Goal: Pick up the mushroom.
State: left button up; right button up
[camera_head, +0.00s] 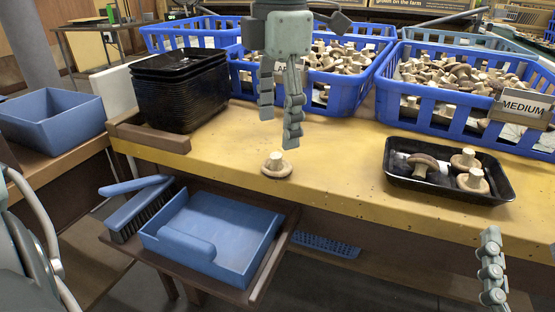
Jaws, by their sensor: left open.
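A single mushroom (277,165) lies cap down, stem up, on the yellow tabletop (330,170) near its front edge. My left gripper (278,130) hangs above it with fingers pointing down, open and empty, apart from the mushroom. My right gripper (493,268) shows only in part at the lower right, below the table's front edge; its jaws cannot be made out.
A black tray (448,203) with several mushrooms sits at the right. Blue crates (428,122) of mushrooms line the back, one with a "MEDIUM" sign (523,107). Stacked black trays (180,92) stand at the left. A blue dustpan (212,235) and brush (140,207) lie on a lower shelf.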

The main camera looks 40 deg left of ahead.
aim_at(275, 155)
pick_arm(q)
jog(key=f, duration=0.6)
jog(key=shift+s+a+f+b, duration=0.15)
jog(key=shift+a+f+b, duration=0.05)
jog(key=shift+f+b, duration=0.2)
pick_arm(e)
jog(key=shift+s+d+r+t, duration=0.2)
jog(key=shift+r+t, duration=0.25)
jog(key=shift+r, duration=0.1)
jog(key=shift+s+d+r+t, duration=0.15)
jog(key=shift+s+r+t, duration=0.05)
jog(key=shift+r+t, duration=0.3)
pick_arm(q)
jog(key=c, duration=0.9)
